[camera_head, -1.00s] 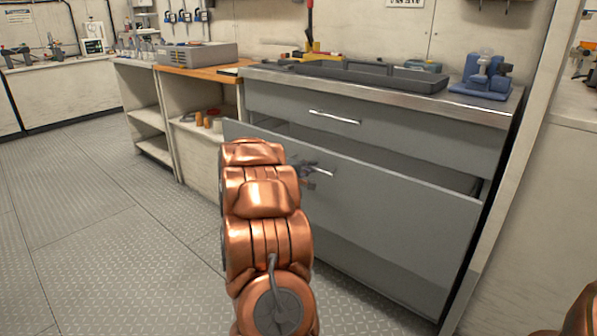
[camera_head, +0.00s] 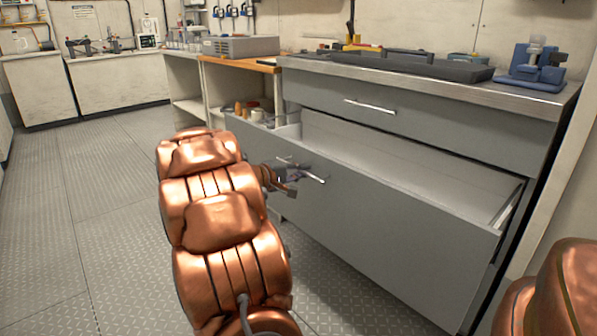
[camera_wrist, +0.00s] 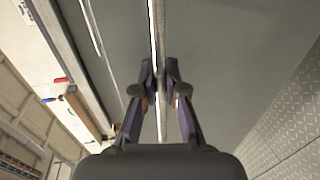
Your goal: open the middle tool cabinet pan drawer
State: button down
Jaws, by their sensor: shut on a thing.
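The grey drawer (camera_head: 390,225) below the top drawer stands well out from the tool cabinet. My gripper (camera_head: 293,176) is at this handle, partly hidden behind my copper arm. In the wrist view my gripper (camera_wrist: 160,88) has its two fingers closed around the handle bar (camera_wrist: 159,45), one on each side. The drawer's lower left front is hidden by my arm.
The top drawer (camera_head: 400,118) is closed, with its own bar handle (camera_head: 370,106). A dark tray (camera_head: 400,66) and a blue vise (camera_head: 537,68) are on the countertop. Open shelves (camera_head: 185,85) stand left of the cabinet. The plated floor (camera_head: 85,200) at left is clear.

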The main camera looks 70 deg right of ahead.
jog(key=shift+w, duration=0.1)
jog(key=c, duration=1.2)
grip_release()
jog(key=shift+a, duration=0.15)
jog(key=v, duration=1.1)
jog(key=shift+w+a+r, duration=0.15)
jog(key=shift+w+a, duration=0.05)
jog(key=shift+a, duration=0.1)
jog(key=s+a+r+n+t+y+p, duration=0.1)
jog(key=s+a+r+y+p, duration=0.3)
jog(key=a+r+p, duration=0.6)
jog(key=s+a+r+n+t+y+p, duration=0.2)
jog(key=s+a+r+y+p, duration=0.3)
jog(key=a+r+p, duration=0.6)
jog(key=s+a+r+n+t+y+p, duration=0.1)
jog(key=s+a+r+y+p, duration=0.3)
jog(key=a+r+p, duration=0.6)
jog(key=a+n+y+p, duration=0.1)
jog(key=a+p, duration=1.2)
jog(key=a, duration=0.2)
jog(key=shift+s+r+t+p, duration=0.25)
jog(key=shift+r+t+p, duration=0.05)
jog(key=shift+t, duration=0.1)
